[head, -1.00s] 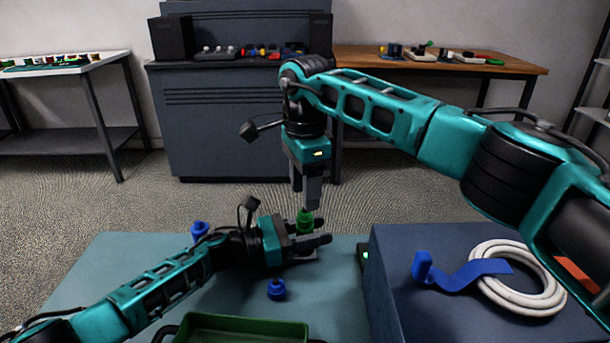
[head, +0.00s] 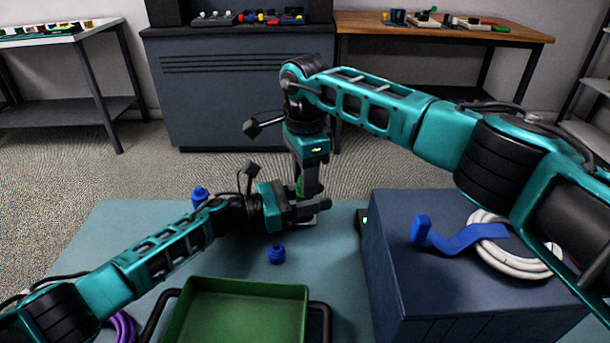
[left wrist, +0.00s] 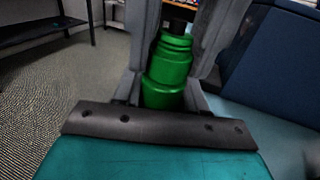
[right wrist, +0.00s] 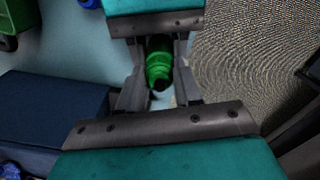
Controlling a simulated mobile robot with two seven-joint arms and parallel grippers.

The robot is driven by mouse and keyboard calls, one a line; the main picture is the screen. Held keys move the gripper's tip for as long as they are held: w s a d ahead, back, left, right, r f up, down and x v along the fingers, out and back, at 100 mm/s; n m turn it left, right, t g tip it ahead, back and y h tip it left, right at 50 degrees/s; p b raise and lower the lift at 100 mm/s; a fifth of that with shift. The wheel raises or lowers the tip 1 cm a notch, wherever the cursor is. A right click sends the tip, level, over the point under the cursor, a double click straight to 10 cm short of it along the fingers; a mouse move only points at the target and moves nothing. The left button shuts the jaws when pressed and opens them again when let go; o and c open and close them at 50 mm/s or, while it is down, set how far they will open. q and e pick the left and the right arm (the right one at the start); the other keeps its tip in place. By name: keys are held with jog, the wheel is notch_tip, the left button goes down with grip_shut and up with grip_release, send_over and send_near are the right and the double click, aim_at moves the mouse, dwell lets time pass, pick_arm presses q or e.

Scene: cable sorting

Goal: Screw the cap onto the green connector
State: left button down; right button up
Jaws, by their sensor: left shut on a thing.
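My left gripper (head: 316,212) lies level above the mat and is shut on a green connector piece. The green connector (left wrist: 168,75) shows in the left wrist view between the grey fingers, with a stepped upper part over a wider lower part. I cannot make out where cap and connector meet. My right gripper (head: 309,192) points down from above, its fingers at the left gripper's fingers. In the right wrist view the green piece (right wrist: 158,62) stands between its fingers; whether they press on it is unclear. Fingers hide part of the green piece.
Two blue caps stand on the mat, one at the back (head: 200,195) and one nearer (head: 276,255). A green tray (head: 190,311) is in front. A dark blue box (head: 420,290) on the right bears a white cable coil (head: 510,263) and a blue strap (head: 470,241).

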grip_shut()
jog(key=m, duration=1.5)
jog(key=shift+m, duration=0.3)
jog(key=m, duration=0.6)
jog(key=shift+m, duration=0.3)
jog(key=o, duration=0.6)
grip_release()
jog(key=shift+o, duration=0.2)
jog(key=shift+a, duration=0.1)
notch_tip(320, 180, up, 12)
